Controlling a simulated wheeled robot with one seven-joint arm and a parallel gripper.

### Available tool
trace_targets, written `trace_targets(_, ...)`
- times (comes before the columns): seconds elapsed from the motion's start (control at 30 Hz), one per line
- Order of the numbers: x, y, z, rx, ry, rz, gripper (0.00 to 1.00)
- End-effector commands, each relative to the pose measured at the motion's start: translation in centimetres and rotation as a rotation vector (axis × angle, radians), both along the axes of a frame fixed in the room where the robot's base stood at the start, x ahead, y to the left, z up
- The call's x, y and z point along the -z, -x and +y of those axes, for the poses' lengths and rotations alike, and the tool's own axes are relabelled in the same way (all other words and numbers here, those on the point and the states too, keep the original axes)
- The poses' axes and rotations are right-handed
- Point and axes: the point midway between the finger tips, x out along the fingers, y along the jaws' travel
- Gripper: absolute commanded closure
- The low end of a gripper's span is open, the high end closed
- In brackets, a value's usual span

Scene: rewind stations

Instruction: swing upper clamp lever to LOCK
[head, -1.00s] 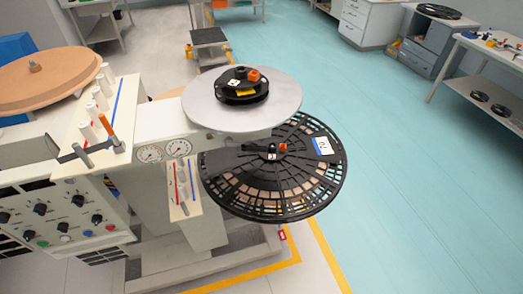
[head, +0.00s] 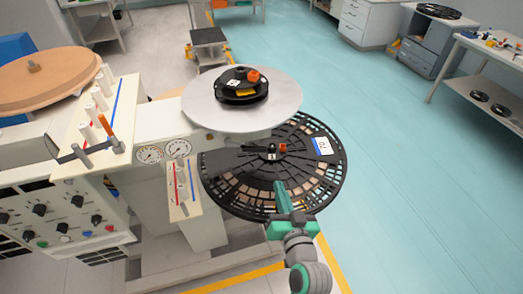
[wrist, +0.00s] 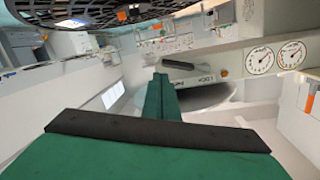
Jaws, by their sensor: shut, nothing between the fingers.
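The upper clamp (head: 240,88) is a black round hub on the pale grey disc (head: 200,112). It has an orange knob (head: 253,76), a white tag and a yellow label. I cannot clearly pick out its lever or read a LOCK mark there in the head view. My gripper (head: 279,184) is shut and empty. It shows in front of the lower black reel, lower in the picture than the upper clamp and apart from it. In the wrist view, my green fingers (wrist: 160,78) are together, pointing toward a grey rounded part (wrist: 195,75) with small lettering.
The lower black slotted reel (head: 225,195) carries a white tag and a smaller black clamp with an orange knob (head: 283,147). Gauges (head: 178,148) and a slanted panel (head: 182,190) are on the machine to the left. The blue-green floor (head: 410,180) to the right is clear.

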Motion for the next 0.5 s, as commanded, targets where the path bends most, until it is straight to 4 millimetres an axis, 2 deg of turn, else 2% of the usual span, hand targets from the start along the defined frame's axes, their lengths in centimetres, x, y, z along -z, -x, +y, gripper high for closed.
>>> trace_targets(0.03,-1.8,-1.0,0.0,-0.022,-0.003,-0.02,1.0)
trace_targets(0.2,-5.4,-2.6,0.3,-0.089,-0.007,-0.05,1.0)
trace_targets(0.33,-6.8,-3.1,0.5,-0.116,-0.005,-0.062,1.0)
trace_targets(0.5,-7.2,-3.2,0.5,-0.125,-0.005,-0.064,1.0)
